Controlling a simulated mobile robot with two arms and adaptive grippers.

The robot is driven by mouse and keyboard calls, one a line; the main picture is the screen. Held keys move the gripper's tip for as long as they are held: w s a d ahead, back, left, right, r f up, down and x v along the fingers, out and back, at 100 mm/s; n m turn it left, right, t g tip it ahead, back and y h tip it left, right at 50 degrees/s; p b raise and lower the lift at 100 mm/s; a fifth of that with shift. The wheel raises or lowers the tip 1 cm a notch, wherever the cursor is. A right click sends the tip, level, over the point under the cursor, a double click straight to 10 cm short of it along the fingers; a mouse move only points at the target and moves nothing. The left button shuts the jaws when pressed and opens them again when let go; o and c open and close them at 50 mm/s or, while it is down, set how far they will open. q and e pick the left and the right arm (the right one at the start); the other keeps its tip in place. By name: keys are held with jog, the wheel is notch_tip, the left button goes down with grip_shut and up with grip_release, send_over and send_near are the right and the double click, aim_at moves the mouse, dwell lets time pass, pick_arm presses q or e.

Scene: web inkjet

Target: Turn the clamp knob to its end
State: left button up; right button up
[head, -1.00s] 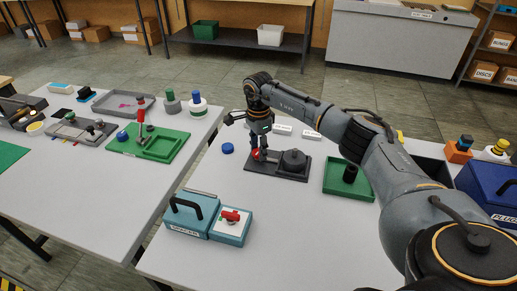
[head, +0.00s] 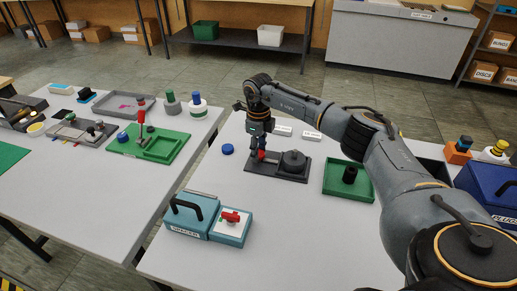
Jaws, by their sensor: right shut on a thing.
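The clamp knob (head: 262,156) is a small red part at the left end of a dark grey base plate (head: 290,179) on the near table. My right gripper (head: 259,151) points down onto it from above, its fingers shut on the knob and hiding part of it. A round dark grey part (head: 293,162) with a small stub on top stands on the right of the same base. My left gripper is not in view.
A blue cap (head: 228,149) lies left of the base. A green tray (head: 348,190) with a black cylinder stands to the right. Teal boxes (head: 228,235), one with a black handle and one with a red handle, sit in front. My right arm crosses the table's right side.

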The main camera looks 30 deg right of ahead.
jog(key=m+p, duration=0.1)
jog(key=m, duration=0.5)
jog(key=shift+r+m, duration=0.1)
jog(key=shift+m, duration=0.2)
jog(key=m+p, duration=0.1)
jog(key=m, duration=0.4)
jog(key=shift+p, duration=0.4)
jog(key=m+p, duration=0.2)
jog(key=m, duration=0.3)
jog(key=shift+m, duration=0.4)
jog(key=m+p, duration=0.2)
jog(key=m, duration=0.3)
jog(key=shift+w+m, duration=0.1)
jog(key=shift+m, duration=0.2)
jog(key=o, duration=1.2)
